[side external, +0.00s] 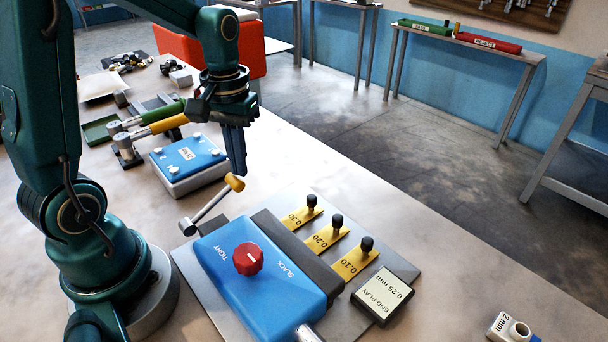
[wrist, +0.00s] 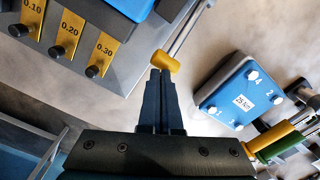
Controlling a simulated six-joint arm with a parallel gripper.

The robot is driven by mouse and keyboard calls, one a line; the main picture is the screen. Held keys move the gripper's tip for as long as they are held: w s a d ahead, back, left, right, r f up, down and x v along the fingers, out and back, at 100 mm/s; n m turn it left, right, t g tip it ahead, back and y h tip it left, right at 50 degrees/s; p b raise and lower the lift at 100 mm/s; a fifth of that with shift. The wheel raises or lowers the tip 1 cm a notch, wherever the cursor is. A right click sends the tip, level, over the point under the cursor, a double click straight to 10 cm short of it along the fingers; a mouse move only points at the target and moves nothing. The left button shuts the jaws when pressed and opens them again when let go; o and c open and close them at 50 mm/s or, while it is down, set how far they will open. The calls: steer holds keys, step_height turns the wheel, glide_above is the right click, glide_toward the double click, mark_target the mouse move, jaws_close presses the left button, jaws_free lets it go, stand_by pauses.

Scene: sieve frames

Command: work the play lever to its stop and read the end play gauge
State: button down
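The play lever is a metal rod (side external: 208,207) with a yellow knob (side external: 235,183), tilted up from the far left corner of a blue housing (side external: 250,275). The knob also shows in the wrist view (wrist: 166,61). My gripper (side external: 238,172) is just above the knob, its fingers side by side and pointing down. In the wrist view the fingertips (wrist: 161,72) look shut, with the knob just beyond them; I cannot tell if they touch. The end play gauge (side external: 384,296) is a plate marked "END PLAY 0.25 mm". A red dial (side external: 248,258) sits between "TIGHT" and "SLACK".
Yellow feelers marked 0.30, 0.20 (side external: 327,236) and 0.10 with black knobs stand along the housing. A blue block (side external: 187,155) marked "25 Nm" and yellow and green handled tools lie behind. A "2 mm" piece (side external: 508,328) is at front right.

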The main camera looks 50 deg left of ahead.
steer(key=shift+r, duration=0.15)
steer(key=shift+s+r, duration=0.3)
steer(key=shift+r, duration=0.4)
steer(key=shift+s+r, duration=0.3)
steer(key=shift+r, duration=0.4)
steer(key=shift+r, duration=0.1)
steer(key=shift+s+r, duration=0.2)
steer(key=shift+r, duration=0.5)
steer(key=shift+s+r, duration=0.15)
steer(key=shift+r, duration=0.55)
steer(key=shift+r, duration=0.1)
step_height(320, 180, up, 4)
steer(key=shift+f, duration=0.1)
steer(key=shift+d, duration=0.1)
